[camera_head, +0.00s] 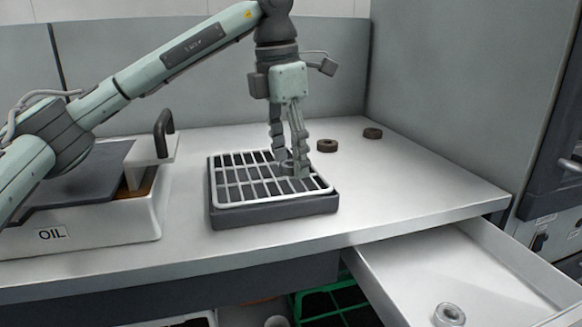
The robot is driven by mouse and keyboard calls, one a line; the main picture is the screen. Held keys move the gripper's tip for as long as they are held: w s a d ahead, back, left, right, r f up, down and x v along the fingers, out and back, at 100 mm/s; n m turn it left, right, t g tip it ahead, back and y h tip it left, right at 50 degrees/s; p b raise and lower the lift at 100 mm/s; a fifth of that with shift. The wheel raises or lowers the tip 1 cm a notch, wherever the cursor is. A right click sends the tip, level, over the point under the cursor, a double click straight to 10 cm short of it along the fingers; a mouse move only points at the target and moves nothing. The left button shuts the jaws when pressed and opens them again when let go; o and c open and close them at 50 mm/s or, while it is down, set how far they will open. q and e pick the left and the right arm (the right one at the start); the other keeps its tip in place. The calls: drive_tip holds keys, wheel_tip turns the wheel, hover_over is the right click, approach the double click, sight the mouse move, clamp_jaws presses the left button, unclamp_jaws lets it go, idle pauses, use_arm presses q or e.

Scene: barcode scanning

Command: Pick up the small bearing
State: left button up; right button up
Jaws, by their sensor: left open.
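A small grey ring-shaped bearing (287,167) lies on the white grid of the dark tray (222,213). My left gripper (291,172) points straight down over the right part of the grid. Its fingers are open, with the tips low at the grid around the bearing. The fingers partly hide the bearing, and I cannot tell whether they touch it. Another metallic ring (449,315) lies in the open drawer at the lower right. My right gripper is not in view.
A white box marked OIL (120,232) with a dark lid and handle stands left. The open drawer (400,270) juts out at the right.

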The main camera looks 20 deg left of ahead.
use_arm(q)
drive_tip(key=c, duration=1.3)
drive_tip(key=shift+r, duration=0.15)
